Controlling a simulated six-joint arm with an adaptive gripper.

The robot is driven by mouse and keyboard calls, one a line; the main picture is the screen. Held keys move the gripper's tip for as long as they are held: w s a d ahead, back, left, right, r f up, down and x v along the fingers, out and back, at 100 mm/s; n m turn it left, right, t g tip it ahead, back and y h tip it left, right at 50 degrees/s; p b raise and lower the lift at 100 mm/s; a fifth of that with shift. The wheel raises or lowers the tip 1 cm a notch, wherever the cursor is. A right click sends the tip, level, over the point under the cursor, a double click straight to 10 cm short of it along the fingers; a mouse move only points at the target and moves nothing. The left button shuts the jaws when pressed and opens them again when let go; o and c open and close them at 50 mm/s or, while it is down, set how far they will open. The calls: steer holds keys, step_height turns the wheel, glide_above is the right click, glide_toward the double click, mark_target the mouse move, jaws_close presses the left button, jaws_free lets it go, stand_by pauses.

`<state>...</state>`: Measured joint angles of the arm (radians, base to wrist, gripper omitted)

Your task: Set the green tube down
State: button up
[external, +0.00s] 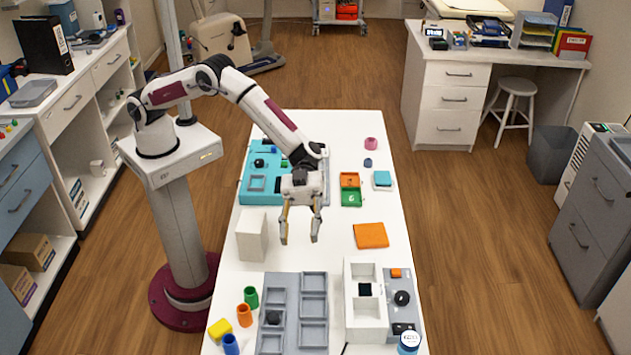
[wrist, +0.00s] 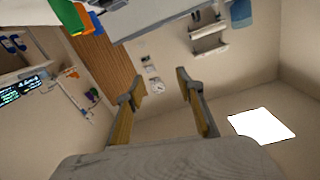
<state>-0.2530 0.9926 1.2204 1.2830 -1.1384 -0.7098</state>
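The green tube (external: 251,297) stands upright on the white table (external: 228,275) near its left edge, in the external view. My gripper (external: 299,240) is above the middle of the table, pointing down, with its two fingers apart and nothing between them. It is well behind and to the right of the green tube, not touching it. In the wrist view my gripper (wrist: 158,85) also shows both fingers spread and empty, with the room's walls beyond.
Close to the green tube are an orange tube (external: 244,316), a blue tube (external: 231,344) and a yellow piece (external: 220,328). A grey compartment tray (external: 293,340) lies to their right. A white block (external: 252,235) stands left of my gripper; an orange square (external: 371,235) lies right.

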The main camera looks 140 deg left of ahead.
steer(key=s+a+r+n+t+y, duration=0.1)
steer(key=a+r+n+t+y, duration=0.15)
steer(key=r, duration=0.45)
steer(key=a+r+n+t+y, duration=0.1)
steer(key=a+r+n+y, duration=0.1)
steer(key=r+y, duration=0.35)
steer(key=s+a+r+n+g+y, duration=0.1)
steer(key=s+a+r+n+y, duration=0.2)
steer(key=s, duration=0.4)
steer(key=s+a+r+n+y, duration=0.1)
steer(key=s+a+r+y, duration=0.1)
steer(key=s+r, duration=0.4)
steer(key=s+d+f+n+g, duration=0.1)
steer(key=s+f, duration=0.4)
steer(key=s, duration=0.9)
steer(key=s+d+f+g, duration=0.3)
steer(key=s+f+g, duration=0.2)
steer(key=s, duration=1)
steer(key=s+d+f+n+g, duration=0.1)
steer(key=s+f, duration=0.4)
steer(key=s, duration=1)
steer(key=shift+s+d+f+n+g, duration=0.2)
steer(key=shift+d+f+n+g, duration=0.2)
steer(key=shift+d+g, duration=0.45)
steer(key=shift+o, duration=0.6)
steer(key=shift+a, duration=0.15)
